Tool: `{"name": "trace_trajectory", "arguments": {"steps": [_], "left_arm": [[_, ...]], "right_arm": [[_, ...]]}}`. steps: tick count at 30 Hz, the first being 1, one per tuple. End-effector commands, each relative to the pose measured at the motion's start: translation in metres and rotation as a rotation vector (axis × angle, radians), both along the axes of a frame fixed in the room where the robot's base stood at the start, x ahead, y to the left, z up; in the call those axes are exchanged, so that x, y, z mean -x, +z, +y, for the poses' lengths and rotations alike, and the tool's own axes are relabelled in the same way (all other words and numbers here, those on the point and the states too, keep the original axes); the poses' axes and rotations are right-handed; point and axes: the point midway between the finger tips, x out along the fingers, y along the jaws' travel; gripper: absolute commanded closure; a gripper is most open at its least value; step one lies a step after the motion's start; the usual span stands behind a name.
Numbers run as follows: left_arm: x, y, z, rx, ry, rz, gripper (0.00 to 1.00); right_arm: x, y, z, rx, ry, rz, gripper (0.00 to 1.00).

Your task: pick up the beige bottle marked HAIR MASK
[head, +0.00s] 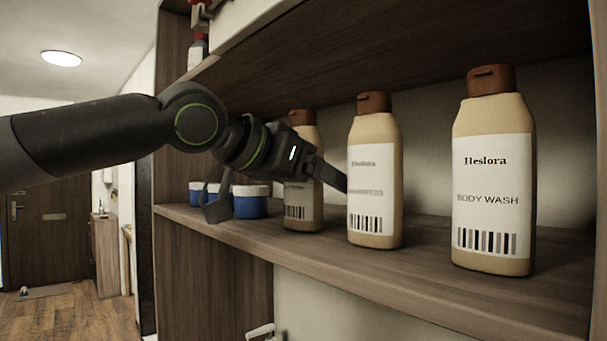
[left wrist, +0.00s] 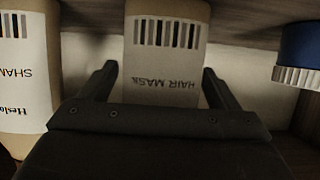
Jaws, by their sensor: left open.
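The beige HAIR MASK bottle (head: 303,211) stands upright on the shelf, the farthest of three similar bottles in the head view. My gripper and wrist hide part of its upper label. In the left wrist view, which is upside down, the HAIR MASK bottle (left wrist: 166,60) is straight ahead. My left gripper (head: 280,200) is open in front of it. In the left wrist view its fingers (left wrist: 160,73) lie to either side of the bottle. I cannot tell how far they reach along its sides. My right gripper is not in view.
A SHAMPOO bottle (left wrist: 26,75) stands close beside it, the middle bottle (head: 375,170) in the head view. A BODY WASH bottle (head: 493,180) is nearest. Blue jars with white lids (head: 250,203) stand on the other side. An upper shelf board (head: 420,50) is overhead.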

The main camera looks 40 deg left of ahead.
Motion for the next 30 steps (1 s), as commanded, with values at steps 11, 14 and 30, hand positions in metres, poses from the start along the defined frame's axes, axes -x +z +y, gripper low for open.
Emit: {"name": "trace_trajectory", "arguments": {"steps": [11,14,30], "left_arm": [[0.0,0.0,0.0,0.0,0.0,0.0,0.49],[0.0,0.0,0.0,0.0,0.0,0.0,0.63],[0.0,0.017,0.001,-0.001,0.003,0.0,0.7]], "right_arm": [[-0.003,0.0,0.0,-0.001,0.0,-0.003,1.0],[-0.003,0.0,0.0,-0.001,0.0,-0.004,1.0],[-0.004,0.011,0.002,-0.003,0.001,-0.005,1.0]]}}
